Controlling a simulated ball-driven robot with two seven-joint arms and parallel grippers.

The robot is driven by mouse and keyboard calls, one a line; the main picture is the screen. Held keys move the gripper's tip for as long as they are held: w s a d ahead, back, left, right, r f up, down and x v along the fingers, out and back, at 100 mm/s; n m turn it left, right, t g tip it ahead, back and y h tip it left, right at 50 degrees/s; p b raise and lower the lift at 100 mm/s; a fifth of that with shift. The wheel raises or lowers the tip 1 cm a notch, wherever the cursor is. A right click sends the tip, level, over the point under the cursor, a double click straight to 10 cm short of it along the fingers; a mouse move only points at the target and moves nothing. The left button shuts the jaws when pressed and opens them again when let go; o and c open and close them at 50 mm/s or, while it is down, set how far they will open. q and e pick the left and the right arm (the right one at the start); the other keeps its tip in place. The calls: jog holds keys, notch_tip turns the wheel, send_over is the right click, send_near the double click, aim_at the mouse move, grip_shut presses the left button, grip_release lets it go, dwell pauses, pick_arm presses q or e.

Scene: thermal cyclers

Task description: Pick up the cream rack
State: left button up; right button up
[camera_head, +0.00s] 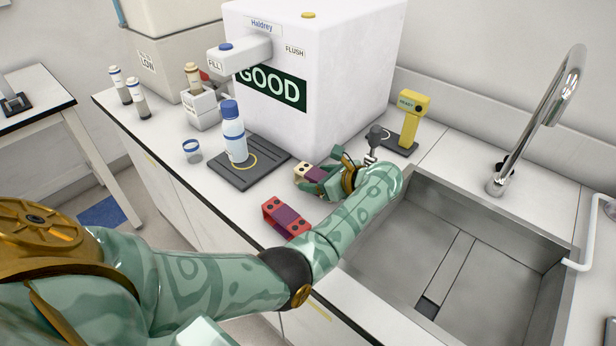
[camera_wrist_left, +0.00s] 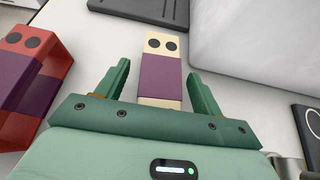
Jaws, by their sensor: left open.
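The cream rack (camera_head: 302,172) stands on the counter in front of the white Haldrey machine. It is a small block with a purple band and two dark round holes in its top, clearest in the left wrist view (camera_wrist_left: 165,47). My left gripper (camera_head: 322,173) is at the rack, its hand hiding part of it in the head view. In the left wrist view its fingers (camera_wrist_left: 158,70) are open, one on each side of the rack, with gaps visible. My right gripper is not in view.
A red rack (camera_head: 271,210) with a purple band stands close by, near the counter's front edge. A dark pad (camera_head: 262,174) with a bottle (camera_head: 233,135) is behind. The white machine (camera_head: 340,60) bounds the back; a sink (camera_head: 400,260) lies right.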

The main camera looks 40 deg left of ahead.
pick_arm(q)
jog(key=shift+s+d+r, duration=0.1)
jog(key=shift+d+r, duration=0.1)
jog(key=shift+d, duration=0.15)
jog(key=shift+d+r, duration=0.15)
jog(key=shift+d, duration=0.2)
jog(key=c, duration=0.9)
jog(key=shift+a, duration=0.25)
jog(key=shift+c, duration=1.3)
jog(key=shift+d, duration=0.1)
